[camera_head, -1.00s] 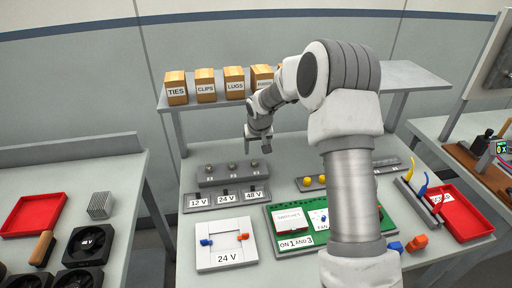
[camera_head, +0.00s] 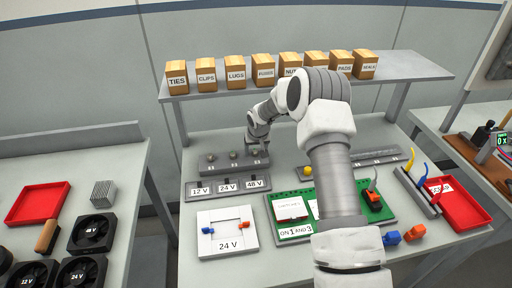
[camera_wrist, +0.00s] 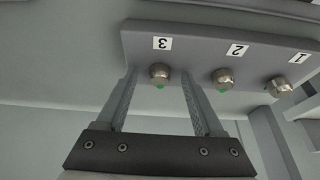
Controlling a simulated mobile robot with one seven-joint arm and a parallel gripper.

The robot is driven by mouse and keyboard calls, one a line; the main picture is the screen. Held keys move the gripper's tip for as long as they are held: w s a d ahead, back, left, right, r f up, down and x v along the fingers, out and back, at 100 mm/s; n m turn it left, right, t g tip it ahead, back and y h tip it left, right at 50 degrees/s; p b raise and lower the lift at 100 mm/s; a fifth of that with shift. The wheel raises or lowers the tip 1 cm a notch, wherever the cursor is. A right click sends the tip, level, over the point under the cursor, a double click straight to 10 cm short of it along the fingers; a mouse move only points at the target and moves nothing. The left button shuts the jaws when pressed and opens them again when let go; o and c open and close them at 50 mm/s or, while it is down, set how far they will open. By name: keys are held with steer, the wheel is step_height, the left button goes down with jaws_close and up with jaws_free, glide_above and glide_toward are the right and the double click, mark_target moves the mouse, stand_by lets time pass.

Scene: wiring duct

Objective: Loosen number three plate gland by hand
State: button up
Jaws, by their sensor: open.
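A grey plate carries a row of metal hex glands. In the wrist view the plate (camera_wrist: 200,45) has labels 3, 2 and 1 from left to right. Number two gland (camera_wrist: 223,76) and number one gland (camera_wrist: 279,87) are to the right, clear of the fingers. In the head view my gripper (camera_head: 255,150) is at the right end of the plate (camera_head: 228,167).
A strip with 12 V, 24 V and 48 V labels (camera_head: 228,188) lies in front of the plate. A white 24 V panel (camera_head: 227,232) and a green board (camera_head: 290,232) are nearer. A shelf with several labelled boxes (camera_head: 236,67) stands behind my arm.

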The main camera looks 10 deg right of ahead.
jaws_close()
stand_by(0.7)
stand_by(1.2)
steer(key=shift+d+r+n+p, duration=0.1)
steer(key=shift+d+n+p, duration=0.05)
steer(key=shift+n+p, duration=0.4)
steer(key=n+y, duration=0.2)
steer(key=n, duration=0.2)
steer(key=shift+w+d+p, duration=0.15)
steer(key=shift+p, duration=0.25)
steer(key=n, duration=0.1)
steer(key=n+g+y+b, duration=0.1)
steer(key=n, duration=0.1)
steer(key=n+b, duration=0.1)
steer(key=shift+w+d+f+n, duration=0.1)
steer(key=shift+d+f+n, duration=0.05)
steer(key=shift+f+n, duration=0.1)
steer(key=shift+r+n+g+y, duration=0.15)
steer(key=shift+n+g+y, duration=0.15)
steer(key=shift+n, duration=0.3)
